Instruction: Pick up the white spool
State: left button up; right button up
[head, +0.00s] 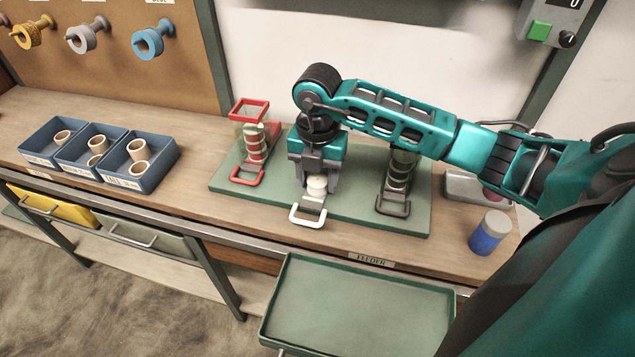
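A white spool (316,187) sits low at the front of the middle feeder, just behind its white U-shaped handle (308,217), on the green base board (350,208). My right gripper (318,178) points straight down over it. Its grey fingers stand on either side of the spool, close to it. I cannot tell whether they touch or grip it. The gripper body hides the rest of the middle feeder. My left gripper is not in view.
A red-framed feeder (249,112) stands left of the gripper and a dark-handled feeder (393,208) right. Blue bins (150,180) with tan rolls are at left. A blue jar (487,238) stands at right. An empty green tray (350,310) is in front below the bench.

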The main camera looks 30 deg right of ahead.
jog(key=c, duration=0.7)
jog(key=shift+o, duration=0.2)
jog(key=shift+r, duration=0.15)
